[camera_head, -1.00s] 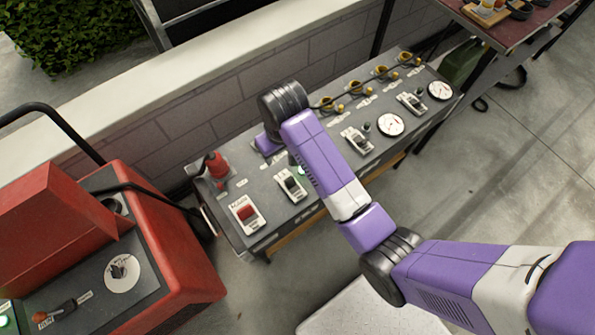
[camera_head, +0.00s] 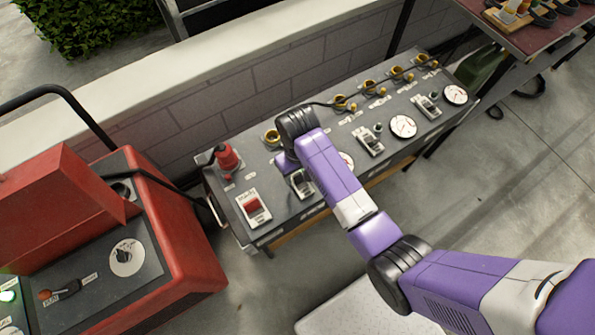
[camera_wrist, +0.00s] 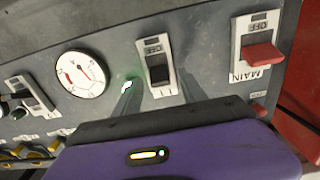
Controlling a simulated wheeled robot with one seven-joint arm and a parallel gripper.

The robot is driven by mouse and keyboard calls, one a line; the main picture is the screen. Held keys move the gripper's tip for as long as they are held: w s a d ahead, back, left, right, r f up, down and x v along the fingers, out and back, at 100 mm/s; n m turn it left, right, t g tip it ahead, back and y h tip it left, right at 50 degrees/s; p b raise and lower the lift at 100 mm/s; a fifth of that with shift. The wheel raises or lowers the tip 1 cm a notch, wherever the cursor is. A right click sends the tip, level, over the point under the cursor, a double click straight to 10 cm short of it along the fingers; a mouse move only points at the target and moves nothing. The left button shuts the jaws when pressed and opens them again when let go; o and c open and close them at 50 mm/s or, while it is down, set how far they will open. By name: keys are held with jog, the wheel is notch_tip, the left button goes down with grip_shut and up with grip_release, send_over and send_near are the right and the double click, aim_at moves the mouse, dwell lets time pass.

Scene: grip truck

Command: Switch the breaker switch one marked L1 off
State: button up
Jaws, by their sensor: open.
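A black-toggle breaker switch (camera_wrist: 159,68) sits on a white plate with OFF lettering at its top edge in the wrist view. My gripper (camera_wrist: 158,92) is open, with one finger on each side of the breaker's plate and nothing held. I cannot tell if the fingers touch the panel. In the head view the fingers are hidden by my wrist.
A red MAIN switch (camera_wrist: 262,52) lies right of the breaker in the wrist view. A round gauge (camera_wrist: 82,74) and another breaker (camera_wrist: 28,92) lie to its left. A lit green lamp (camera_wrist: 127,86) is beside my left finger. A red machine (camera_head: 160,235) stands left of the panel.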

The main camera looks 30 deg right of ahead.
grip_shut()
